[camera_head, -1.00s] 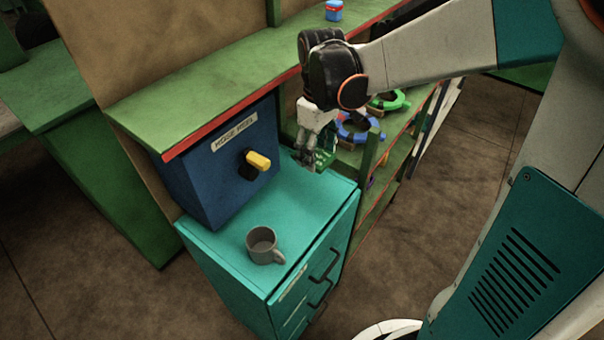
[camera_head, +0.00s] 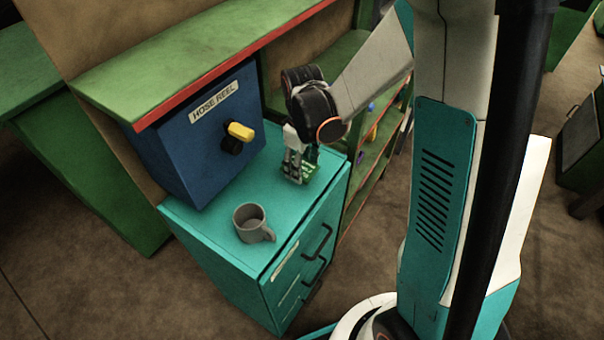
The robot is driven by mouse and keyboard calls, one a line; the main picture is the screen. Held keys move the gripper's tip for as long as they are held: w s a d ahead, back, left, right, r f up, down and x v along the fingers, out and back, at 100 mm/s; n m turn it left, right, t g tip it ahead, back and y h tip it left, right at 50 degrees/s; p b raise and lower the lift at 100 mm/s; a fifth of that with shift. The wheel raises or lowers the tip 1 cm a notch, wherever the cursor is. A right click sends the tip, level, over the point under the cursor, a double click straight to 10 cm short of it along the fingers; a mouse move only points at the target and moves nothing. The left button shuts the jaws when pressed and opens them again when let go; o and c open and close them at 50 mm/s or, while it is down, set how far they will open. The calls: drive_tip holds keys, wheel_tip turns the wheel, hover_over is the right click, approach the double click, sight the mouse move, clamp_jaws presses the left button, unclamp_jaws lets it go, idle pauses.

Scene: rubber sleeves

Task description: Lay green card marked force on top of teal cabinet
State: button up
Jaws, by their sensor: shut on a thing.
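The teal cabinet (camera_head: 213,237) stands in the middle left, with dark drawer handles on its front. My gripper (camera_head: 297,180) points down over the back right part of the cabinet's top. It is shut on the green card (camera_head: 309,168), which shows partly between and beside the fingers. The mark on the card is too small to read. The card is at or just above the teal top; I cannot tell whether it touches.
A grey mug (camera_head: 250,222) stands on the cabinet's front part. A blue box labelled HOSE REEL (camera_head: 200,150) with a yellow handle (camera_head: 240,131) stands at the back left. A green shelf (camera_head: 170,75) overhangs it. The top between mug and gripper is clear.

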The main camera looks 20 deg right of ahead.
drive_tip(key=shift+f+b, duration=0.55)
drive_tip(key=shift+f, duration=1.4)
drive_tip(key=shift+f, duration=0.2)
drive_tip(key=o, duration=1.1)
drive_tip(key=shift+c, duration=0.2)
drive_tip(key=shift+r, duration=0.1)
